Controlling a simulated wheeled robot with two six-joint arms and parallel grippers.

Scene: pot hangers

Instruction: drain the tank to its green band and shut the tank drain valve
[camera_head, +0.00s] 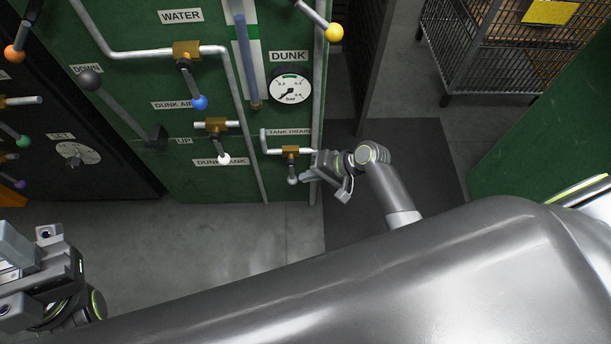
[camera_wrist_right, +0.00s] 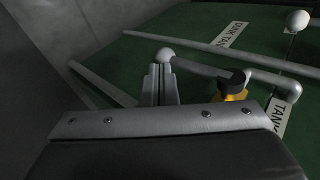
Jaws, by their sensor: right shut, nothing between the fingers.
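The tank drain valve (camera_head: 290,152) is a brass body on a grey pipe below the TANK DRAIN label; it also shows in the right wrist view (camera_wrist_right: 233,93). Its lever ends in a grey ball (camera_head: 292,180), which shows in the right wrist view (camera_wrist_right: 167,55) too. My right gripper (camera_head: 306,177) is shut and empty, its fingertips close beside this ball; I cannot tell whether they touch. The blue column in the sight tube (camera_head: 244,50) rises past a green mark (camera_head: 252,33) on its backing. My left gripper (camera_head: 15,280) is partly cut off at the lower left.
A dial gauge (camera_head: 291,89) marked DUNK is above the drain valve. Other levers stand close by, with a white knob (camera_head: 223,159) and a blue knob (camera_head: 200,102). A wire rack (camera_head: 470,60) is at the back right. Floor is clear below the panel.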

